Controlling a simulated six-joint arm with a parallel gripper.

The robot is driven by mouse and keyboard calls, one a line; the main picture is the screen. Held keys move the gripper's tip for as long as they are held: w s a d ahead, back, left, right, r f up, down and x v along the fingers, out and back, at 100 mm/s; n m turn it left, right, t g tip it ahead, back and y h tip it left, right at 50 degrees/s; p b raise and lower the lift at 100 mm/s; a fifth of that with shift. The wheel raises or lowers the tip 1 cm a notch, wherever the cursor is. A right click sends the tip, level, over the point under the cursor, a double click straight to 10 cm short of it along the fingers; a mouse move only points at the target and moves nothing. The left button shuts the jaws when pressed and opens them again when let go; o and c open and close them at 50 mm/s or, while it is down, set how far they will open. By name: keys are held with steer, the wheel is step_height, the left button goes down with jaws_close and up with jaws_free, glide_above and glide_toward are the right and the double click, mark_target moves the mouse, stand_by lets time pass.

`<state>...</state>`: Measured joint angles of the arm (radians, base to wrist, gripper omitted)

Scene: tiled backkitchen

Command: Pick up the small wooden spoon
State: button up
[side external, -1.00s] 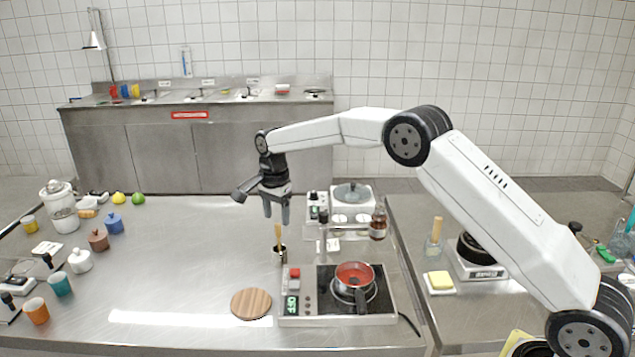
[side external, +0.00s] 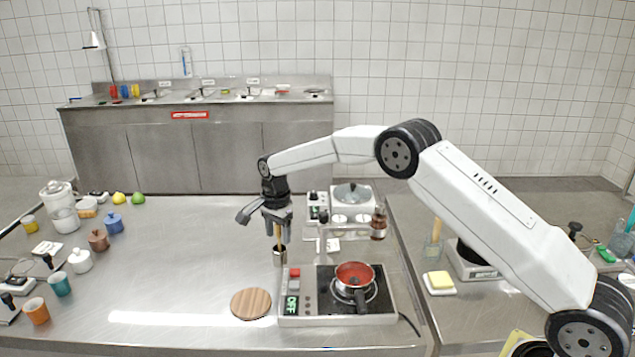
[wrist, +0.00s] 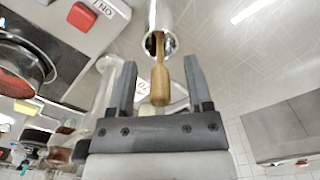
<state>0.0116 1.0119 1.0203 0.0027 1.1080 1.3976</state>
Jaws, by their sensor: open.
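The small wooden spoon (side external: 280,242) stands upright in a small metal cup (side external: 280,258), left of the hot plate. My gripper (side external: 277,234) is directly above the cup, pointing down, with its fingers around the upper part of the spoon. In the wrist view, the spoon (wrist: 160,85) lies between the two open fingers of my gripper (wrist: 160,66), with a gap visible on each side. The shiny cup (wrist: 152,20) is beyond the fingertips. The spoon's lower end is hidden inside the cup.
A hot plate (side external: 388,308) with a red pan (side external: 355,273) stands right of the cup. A round wooden board (side external: 251,303) lies in front. A bottle (side external: 378,222) stands on a raised shelf at right.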

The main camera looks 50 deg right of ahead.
stand_by(0.3)
jaws_close()
steer(key=shift+r, duration=0.15)
step_height(320, 180, up, 10)
steer(key=shift+f, duration=0.15)
stand_by(0.6)
steer(key=shift+s, duration=0.15)
stand_by(0.5)
steer(key=s+d, duration=0.2)
steer(key=s, duration=0.8)
steer(key=s+d, duration=0.1)
steer(key=s, duration=0.9)
steer(key=shift+s+d, duration=0.3)
steer(key=shift+d, duration=0.1)
